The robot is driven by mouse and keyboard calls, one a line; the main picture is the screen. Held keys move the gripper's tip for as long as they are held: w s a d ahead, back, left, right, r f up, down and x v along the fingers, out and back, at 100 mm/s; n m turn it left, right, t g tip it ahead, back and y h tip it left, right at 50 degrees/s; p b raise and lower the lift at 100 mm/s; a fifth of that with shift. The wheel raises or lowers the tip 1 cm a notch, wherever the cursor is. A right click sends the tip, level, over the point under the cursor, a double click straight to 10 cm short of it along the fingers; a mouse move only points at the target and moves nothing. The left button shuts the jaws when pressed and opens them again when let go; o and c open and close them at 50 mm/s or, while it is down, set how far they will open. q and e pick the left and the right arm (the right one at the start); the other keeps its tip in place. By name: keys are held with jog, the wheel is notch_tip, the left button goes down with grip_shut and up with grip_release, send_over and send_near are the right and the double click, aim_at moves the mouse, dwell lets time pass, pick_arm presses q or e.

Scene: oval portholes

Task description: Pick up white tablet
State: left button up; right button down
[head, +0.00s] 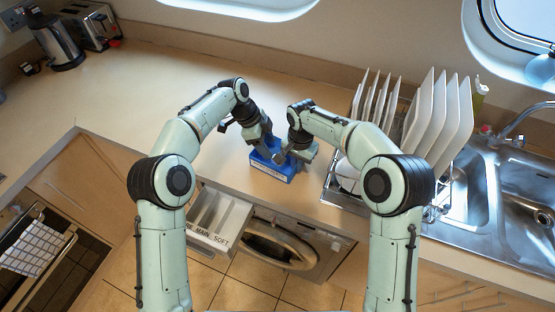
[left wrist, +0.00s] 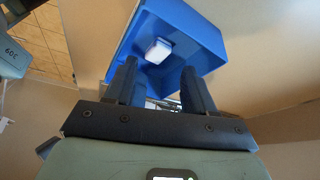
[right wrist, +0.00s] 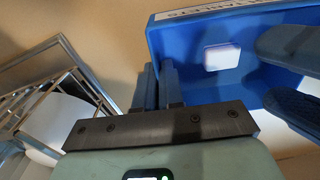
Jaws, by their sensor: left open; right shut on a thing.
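The white tablet (left wrist: 158,50) lies inside a blue box (left wrist: 205,42); it also shows in the right wrist view (right wrist: 221,57). In the head view the blue box (head: 272,172) stands on the counter, and the tablet cannot be made out there. My left gripper (head: 258,143) is open over the box, its fingers (left wrist: 160,80) apart with the tablet beyond them and nothing between them. My right gripper (head: 284,156) is shut at the box's edge, its fingers (right wrist: 158,80) close together on the box wall. The exact contact is partly hidden.
A dish rack (head: 345,190) with white plates (head: 425,112) stands right of the box, beside the sink (head: 510,200). An open washing-machine drawer (head: 220,215) juts out below the counter's front edge. A kettle (head: 58,45) and toaster (head: 92,25) stand far left.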

pick_arm(q)
jog(key=shift+x, duration=2.75)
jog(key=shift+s, duration=0.15)
grip_shut()
